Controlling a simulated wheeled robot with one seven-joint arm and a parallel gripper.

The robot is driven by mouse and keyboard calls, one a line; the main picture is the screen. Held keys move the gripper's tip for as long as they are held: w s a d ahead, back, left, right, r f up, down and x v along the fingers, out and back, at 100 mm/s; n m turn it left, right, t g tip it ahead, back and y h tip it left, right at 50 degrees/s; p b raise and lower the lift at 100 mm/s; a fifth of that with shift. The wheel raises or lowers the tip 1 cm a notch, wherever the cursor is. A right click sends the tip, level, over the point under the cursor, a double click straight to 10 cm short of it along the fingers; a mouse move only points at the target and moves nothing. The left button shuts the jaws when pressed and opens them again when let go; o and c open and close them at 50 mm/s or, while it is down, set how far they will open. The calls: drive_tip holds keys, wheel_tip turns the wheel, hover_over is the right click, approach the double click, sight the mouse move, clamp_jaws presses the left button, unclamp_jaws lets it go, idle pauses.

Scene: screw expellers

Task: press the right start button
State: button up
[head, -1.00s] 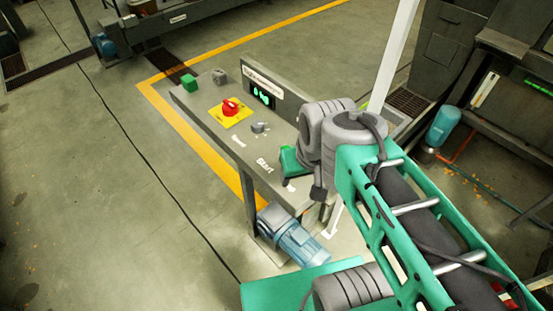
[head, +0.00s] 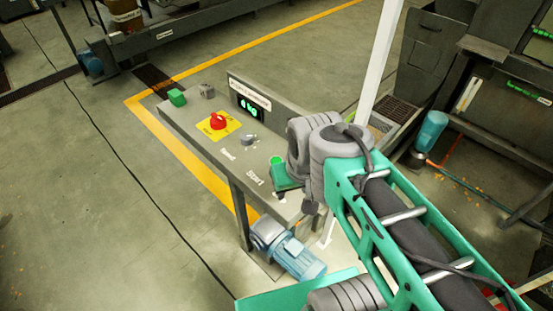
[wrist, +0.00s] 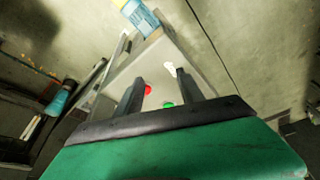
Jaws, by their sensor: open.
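The control panel (head: 190,125) carries a white "Start" label (head: 255,179) at its near right part. A bright green round button (head: 277,160) shows just behind my gripper, right of the label. In the wrist view a green button (wrist: 168,104) lies between my fingers, low near the gripper body, with a red button (wrist: 148,89) beside the left finger. The red one is hidden by my gripper in the head view. My gripper (wrist: 159,76) is open and empty, pointing down over the panel; whether it touches cannot be told.
A blue motor (head: 290,248) is below the near end.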

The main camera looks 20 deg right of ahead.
clamp_jaws()
idle(1.3)
